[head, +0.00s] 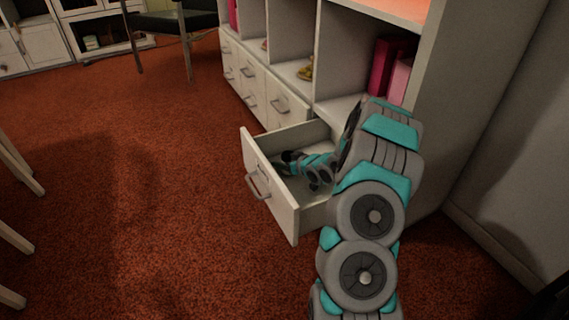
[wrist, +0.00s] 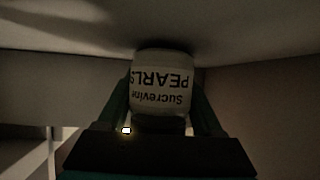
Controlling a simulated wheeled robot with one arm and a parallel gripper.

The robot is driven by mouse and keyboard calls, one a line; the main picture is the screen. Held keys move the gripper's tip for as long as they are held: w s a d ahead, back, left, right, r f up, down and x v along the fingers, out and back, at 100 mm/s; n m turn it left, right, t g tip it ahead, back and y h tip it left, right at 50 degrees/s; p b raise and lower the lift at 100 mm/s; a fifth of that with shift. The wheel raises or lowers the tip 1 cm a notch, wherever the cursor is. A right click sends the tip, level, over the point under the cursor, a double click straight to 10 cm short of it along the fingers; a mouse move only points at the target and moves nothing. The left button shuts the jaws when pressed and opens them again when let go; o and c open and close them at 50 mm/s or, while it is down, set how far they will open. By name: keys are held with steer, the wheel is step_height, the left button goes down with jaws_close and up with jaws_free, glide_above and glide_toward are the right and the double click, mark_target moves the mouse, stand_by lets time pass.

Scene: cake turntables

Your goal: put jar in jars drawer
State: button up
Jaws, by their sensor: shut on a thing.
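A pale jar (wrist: 161,84) labelled "Sucrevine PEARLS" is gripped between the fingers of my gripper (wrist: 162,100) in the wrist view. The label reads upside down there. The jars drawer (head: 268,189) is the open white drawer low in the cabinet, pulled well out. In the head view my arm bends over its right side, and my gripper (head: 292,160) is inside the drawer's opening, low between its walls. The jar cannot be made out in the head view. Whether it touches the drawer's bottom cannot be told.
The white cabinet (head: 432,120) has open shelves above the drawer, with pink and red boxes (head: 390,72) at the right. Shut drawers (head: 250,98) lie farther left. A chair (head: 185,25) stands behind.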

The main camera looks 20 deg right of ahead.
steer(key=shift+f, duration=0.2)
steer(key=o, duration=1.5)
steer(key=shift+c, duration=0.2)
steer(key=shift+s+r, duration=0.15)
steer(key=shift+r, duration=0.1)
steer(key=shift+p+v, duration=0.45)
steer(key=shift+v, duration=3.1)
